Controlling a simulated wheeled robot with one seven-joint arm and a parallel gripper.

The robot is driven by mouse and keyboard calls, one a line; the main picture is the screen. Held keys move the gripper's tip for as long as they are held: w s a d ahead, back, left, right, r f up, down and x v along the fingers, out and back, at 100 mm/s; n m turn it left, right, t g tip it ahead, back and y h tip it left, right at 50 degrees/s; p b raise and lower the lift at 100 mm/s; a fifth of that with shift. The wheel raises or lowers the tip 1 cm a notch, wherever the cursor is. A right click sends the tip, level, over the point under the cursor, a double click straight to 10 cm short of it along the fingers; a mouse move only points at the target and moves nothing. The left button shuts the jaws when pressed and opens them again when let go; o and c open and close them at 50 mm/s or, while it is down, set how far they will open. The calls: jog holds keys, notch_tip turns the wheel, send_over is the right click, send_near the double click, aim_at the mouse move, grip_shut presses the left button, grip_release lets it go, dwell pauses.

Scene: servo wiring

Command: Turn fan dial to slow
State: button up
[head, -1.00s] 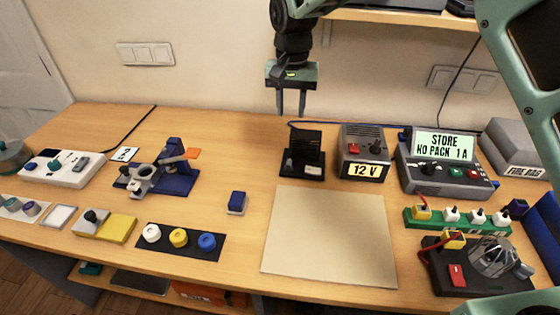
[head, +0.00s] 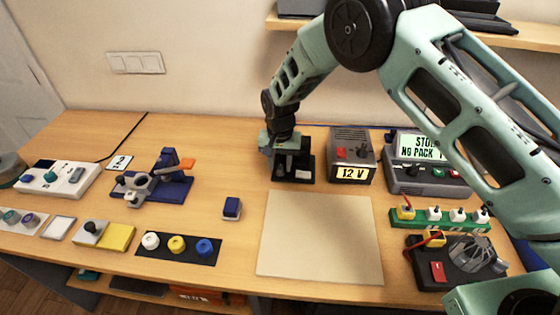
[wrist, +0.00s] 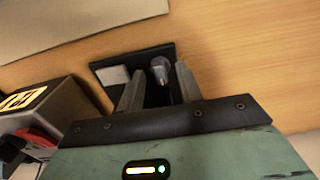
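A small black unit, which looks like the fan, (head: 306,179) stands on the table left of the 12 V box. In the wrist view its black base (wrist: 168,52) carries a grey dial (wrist: 160,66) and a pale square pad (wrist: 113,76). The dial's pointer setting is too small to read. My gripper (wrist: 158,78) is open, with one finger on each side of the dial as seen from the wrist; I cannot tell whether they touch it. In the head view my gripper (head: 284,166) is low over the unit and hides the dial and much of the upright panel.
The 12 V box (head: 353,157) stands close on the right, with a red switch and a knob. A beige mat (head: 320,238) lies in front. The table to the left is clear up to a blue block (head: 232,207) and a blue fixture (head: 170,187).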

jog(key=shift+f, duration=0.35)
grip_shut()
